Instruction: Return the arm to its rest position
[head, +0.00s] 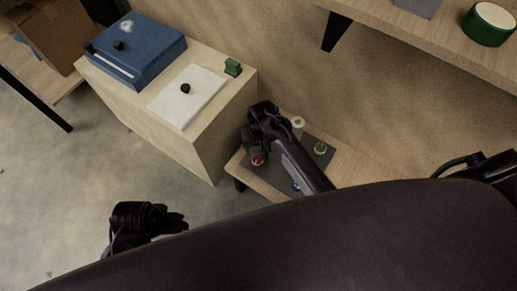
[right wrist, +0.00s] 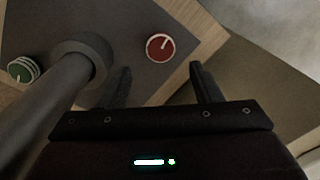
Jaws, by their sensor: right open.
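My right gripper (head: 262,112) is in the middle of the head view, above the left end of a low wooden table with a dark mat. In the right wrist view its two fingers (right wrist: 160,85) stand apart with nothing between them. A red round object with a white mark (right wrist: 160,47) lies on the mat beyond the fingertips, apart from them; it also shows in the head view (head: 257,159). My left gripper (head: 150,218) is low at the left over the floor; its fingers are too small and dark to read.
A wall shelf (head: 430,40) overhangs at upper right. Open floor (head: 60,190) lies left.

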